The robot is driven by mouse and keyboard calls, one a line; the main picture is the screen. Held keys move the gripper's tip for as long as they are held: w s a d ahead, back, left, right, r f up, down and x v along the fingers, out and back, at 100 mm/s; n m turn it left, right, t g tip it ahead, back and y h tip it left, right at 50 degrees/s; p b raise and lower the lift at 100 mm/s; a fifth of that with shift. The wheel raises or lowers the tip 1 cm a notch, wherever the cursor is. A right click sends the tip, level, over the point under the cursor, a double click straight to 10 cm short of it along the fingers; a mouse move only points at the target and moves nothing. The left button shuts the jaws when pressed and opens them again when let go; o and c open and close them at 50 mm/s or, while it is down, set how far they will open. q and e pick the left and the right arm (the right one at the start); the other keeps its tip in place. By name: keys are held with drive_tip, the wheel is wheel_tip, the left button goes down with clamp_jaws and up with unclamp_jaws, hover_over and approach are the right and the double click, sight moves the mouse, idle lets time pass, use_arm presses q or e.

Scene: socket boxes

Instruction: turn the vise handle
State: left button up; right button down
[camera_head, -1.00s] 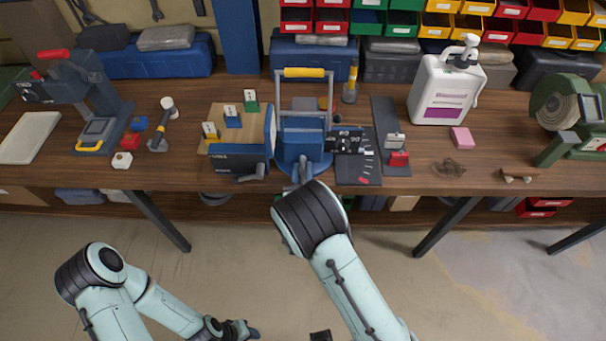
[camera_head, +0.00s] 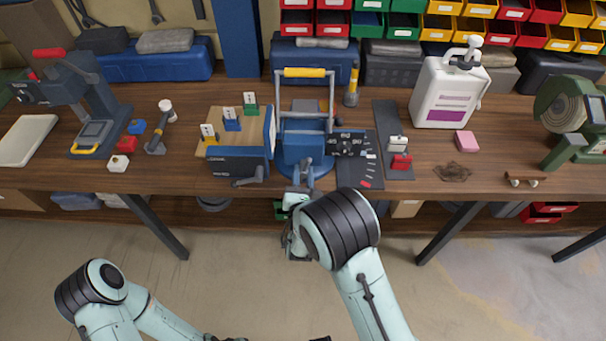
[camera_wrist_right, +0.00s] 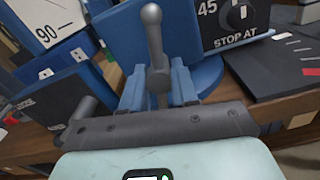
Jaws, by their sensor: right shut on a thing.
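The blue vise (camera_head: 305,150) stands at the front of the bench, below a frame with a yellow bar. Its grey handle (camera_wrist_right: 154,38) rises upright with a round knob in the right wrist view. My right gripper (camera_wrist_right: 157,88) is shut on the vise handle, with a finger on each side of its lower part. In the head view my right wrist partly hides this spot at the bench's front edge. My left arm shows at the lower left, but its gripper is not visible.
A dial plate marked 45, 60 and 90 (camera_head: 346,144) is right of the vise. A blue-fronted box (camera_head: 238,160) with a dark lever stands close on the left. A white bottle (camera_head: 445,95) and pink block (camera_head: 466,141) are farther right.

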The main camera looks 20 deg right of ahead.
drive_tip(key=shift+s+f, duration=0.1)
drive_tip(key=shift+f, duration=0.05)
idle(0.6)
drive_tip(key=c, duration=0.9)
unclamp_jaws()
drive_tip(key=shift+o, duration=0.2)
use_arm(q)
drive_tip(key=shift+s+f+b, duration=0.3)
drive_tip(key=shift+f+b, duration=0.25)
drive_tip(key=shift+f, duration=0.05)
drive_tip(key=shift+s+f+b, duration=0.25)
drive_tip(key=shift+f+b, duration=0.25)
drive_tip(key=shift+f, duration=0.1)
use_arm(e)
drive_tip(key=v, duration=1.3)
drive_tip(key=shift+s+r, duration=0.2)
drive_tip(key=shift+s, duration=0.05)
drive_tip(key=shift+a, duration=0.1)
